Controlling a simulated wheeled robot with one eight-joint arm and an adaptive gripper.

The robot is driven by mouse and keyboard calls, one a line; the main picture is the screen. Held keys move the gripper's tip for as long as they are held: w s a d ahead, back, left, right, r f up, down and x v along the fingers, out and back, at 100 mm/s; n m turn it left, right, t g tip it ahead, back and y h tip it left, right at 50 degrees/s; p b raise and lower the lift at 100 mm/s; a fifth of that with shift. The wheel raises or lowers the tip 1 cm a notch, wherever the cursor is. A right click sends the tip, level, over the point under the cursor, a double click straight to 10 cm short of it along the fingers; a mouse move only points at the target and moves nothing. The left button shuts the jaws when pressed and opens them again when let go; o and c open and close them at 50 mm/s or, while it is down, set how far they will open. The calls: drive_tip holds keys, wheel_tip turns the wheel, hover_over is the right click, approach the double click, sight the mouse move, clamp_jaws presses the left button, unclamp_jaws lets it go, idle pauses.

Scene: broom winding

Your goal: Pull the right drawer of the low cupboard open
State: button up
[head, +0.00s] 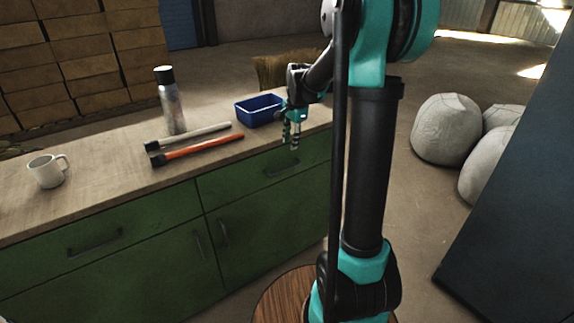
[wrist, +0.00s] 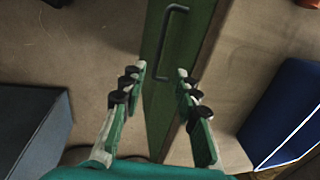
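The low cupboard (head: 258,208) has green fronts and a pale wooden top. Its right drawer (head: 240,180) looks shut, flush with the front, and has a dark bar handle (head: 283,168). In the wrist view the handle (wrist: 163,45) runs up the drawer front (wrist: 180,50). My gripper (head: 291,146) is in front of the right drawer near the top's edge, above the handle in the head view. In the wrist view my gripper's fingers (wrist: 161,70) are apart, with the handle's lower end between the tips. The frames do not show contact.
On the top stand a blue bin (head: 258,111), a bottle (head: 171,105), a white mug (head: 47,171), and two long-handled tools, one red-handled (head: 200,149). The left drawer (head: 100,237) looks shut. Pale boulder-like seats (head: 445,130) stand on the floor at right.

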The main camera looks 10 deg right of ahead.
approach(287, 164)
drive_tip(key=s+f, duration=0.1)
drive_tip(key=f, duration=0.1)
drive_tip(key=s+a+f, duration=0.1)
drive_tip(key=f, duration=0.1)
drive_tip(key=s+f, duration=0.1)
drive_tip(key=f, duration=0.1)
drive_tip(key=shift+s+a, duration=0.2)
drive_tip(key=shift+a, duration=0.2)
clamp_jaws()
